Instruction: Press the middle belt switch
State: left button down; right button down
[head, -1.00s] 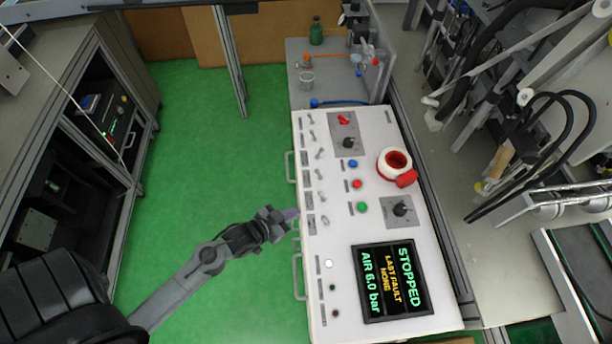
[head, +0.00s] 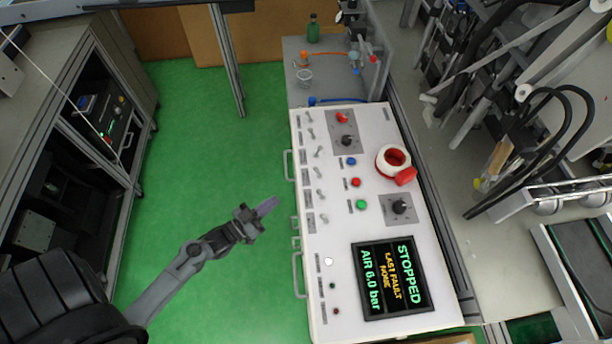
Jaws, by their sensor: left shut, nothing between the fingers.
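The white control panel (head: 345,240) fills the middle of the head view, with a column of several small toggle switches along its left edge. A toggle near the middle of that column (head: 319,172) shows clearly, and the lowest toggle (head: 324,217) sits nearest my gripper's height. The labels beside them are too small to read, so I cannot tell which is the middle belt switch. My left gripper (head: 268,205) is shut and empty, left of the panel's edge over the green floor, touching nothing, its fingers pointing right toward the panel. My right gripper is not in view.
The panel bears blue (head: 351,161), red (head: 355,183) and green (head: 362,204) buttons, a red-and-white ring-shaped part (head: 394,160), and a display (head: 390,280) reading STOPPED. Handles (head: 297,275) stick out of the panel's left side. Green floor (head: 200,130) is free to the left.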

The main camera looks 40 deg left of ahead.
aim_at(301, 186)
pick_arm(q)
jog(key=shift+w, duration=0.1)
jog(key=w, duration=0.4)
jog(key=w+d, duration=0.1)
jog(key=w, duration=0.2)
jog(key=w+d+r, duration=0.1)
jog(key=w, duration=0.3)
jog(key=shift+w+b, duration=0.3)
jog(key=shift+w, duration=0.05)
jog(key=shift+w+d, duration=0.2)
jog(key=shift+w, duration=0.75)
jog(key=shift+r, duration=0.15)
